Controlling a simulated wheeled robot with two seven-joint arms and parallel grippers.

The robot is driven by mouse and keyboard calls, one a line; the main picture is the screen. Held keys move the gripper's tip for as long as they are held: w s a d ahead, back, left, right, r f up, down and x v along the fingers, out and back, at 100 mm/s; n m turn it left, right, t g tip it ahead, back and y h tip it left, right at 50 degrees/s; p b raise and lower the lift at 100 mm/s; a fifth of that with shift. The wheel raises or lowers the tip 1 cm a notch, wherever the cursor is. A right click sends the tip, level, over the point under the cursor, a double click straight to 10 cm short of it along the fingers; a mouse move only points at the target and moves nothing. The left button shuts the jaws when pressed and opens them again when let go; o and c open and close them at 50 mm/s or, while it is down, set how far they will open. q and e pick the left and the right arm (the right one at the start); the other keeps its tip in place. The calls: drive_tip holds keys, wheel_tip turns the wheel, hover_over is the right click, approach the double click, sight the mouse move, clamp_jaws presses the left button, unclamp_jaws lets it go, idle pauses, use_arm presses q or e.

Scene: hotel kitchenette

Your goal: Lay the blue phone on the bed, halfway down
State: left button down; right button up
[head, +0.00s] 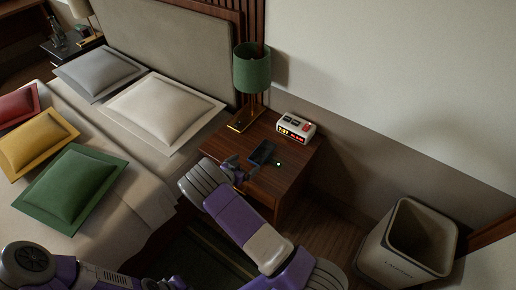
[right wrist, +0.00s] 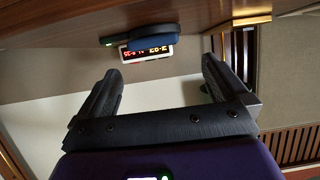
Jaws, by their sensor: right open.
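The blue phone (head: 262,153) looks dark in the head view and lies on the wooden nightstand (head: 296,178), with a small green light beside it. It also shows in the right wrist view, dark blue (right wrist: 152,32), in front of the clock. My right gripper (head: 238,171) is open and empty, just short of the phone and apart from it. Its two fingers (right wrist: 162,82) stand wide apart in the wrist view. The bed (head: 150,200) is at the left. My left arm shows at the bottom left; its gripper cannot be made out clearly.
A green lamp (head: 252,70) stands behind the phone and a white alarm clock (head: 296,128) to its right. Bare sheet shows around the green pillow (head: 72,188). A bin (head: 408,245) stands at right.

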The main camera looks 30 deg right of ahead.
sight(257, 158)
drive_tip(key=shift+d+f, duration=0.3)
drive_tip(key=shift+d, duration=0.2)
drive_tip(key=b+x, duration=0.1)
drive_tip(key=x, duration=0.1)
drive_tip(key=b+x, duration=0.1)
drive_tip(key=x, duration=0.1)
drive_tip(key=shift+s+d+f, duration=0.15)
drive_tip(key=shift+f, duration=0.2)
drive_tip(key=shift+d, duration=0.25)
drive_tip(key=shift+c, duration=0.3)
drive_tip(key=shift+r, duration=0.1)
drive_tip(key=c, duration=1.2)
